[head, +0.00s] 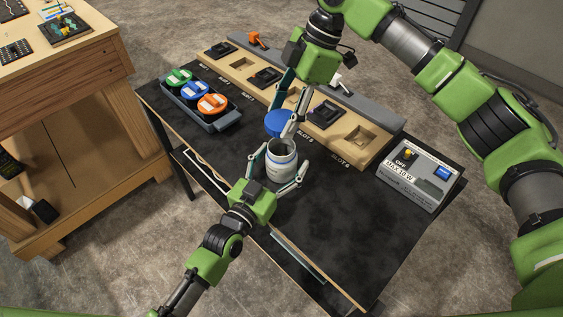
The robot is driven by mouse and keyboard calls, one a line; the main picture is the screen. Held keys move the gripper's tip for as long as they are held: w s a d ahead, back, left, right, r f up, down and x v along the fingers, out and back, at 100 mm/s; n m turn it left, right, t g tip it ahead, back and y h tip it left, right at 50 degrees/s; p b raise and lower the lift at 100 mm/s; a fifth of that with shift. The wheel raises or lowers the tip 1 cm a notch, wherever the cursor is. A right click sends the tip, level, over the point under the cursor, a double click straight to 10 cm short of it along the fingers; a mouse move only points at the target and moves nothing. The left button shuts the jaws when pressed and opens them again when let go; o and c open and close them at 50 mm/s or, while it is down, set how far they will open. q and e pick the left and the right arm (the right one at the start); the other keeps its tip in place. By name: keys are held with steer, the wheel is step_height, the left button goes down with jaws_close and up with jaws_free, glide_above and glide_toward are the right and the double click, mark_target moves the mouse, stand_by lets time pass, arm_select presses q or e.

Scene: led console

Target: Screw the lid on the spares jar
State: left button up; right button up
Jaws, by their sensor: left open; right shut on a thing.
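The spares jar (282,160) is white with a pale label and stands upright on the dark bench mat, its mouth open. My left gripper (280,175) is open, with its fingers on either side of the jar; whether they touch it I cannot tell. The blue lid (277,123) is just behind and above the jar's mouth in the picture, apart from it. My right gripper (287,121) comes down from above and is shut on the lid. One finger partly hides the lid.
A grey tray (229,121) with green, blue and orange lidded jars stands at the left. A wooden slotted console (350,143) runs behind the jar. A grey power box (416,182) stands at the right. The front mat is mostly clear. A wooden bench (90,85) is far left.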

arm_select(q)
steer(key=c, duration=1.7)
arm_select(e)
glide_above(284, 140)
steer(key=s, duration=0.3)
steer(key=shift+w+f, duration=0.1)
steer(key=shift+f, duration=2.4)
steer(key=shift+f, duration=0.1)
steer(key=shift+f, duration=0.8)
steer(key=shift+f, duration=0.55)
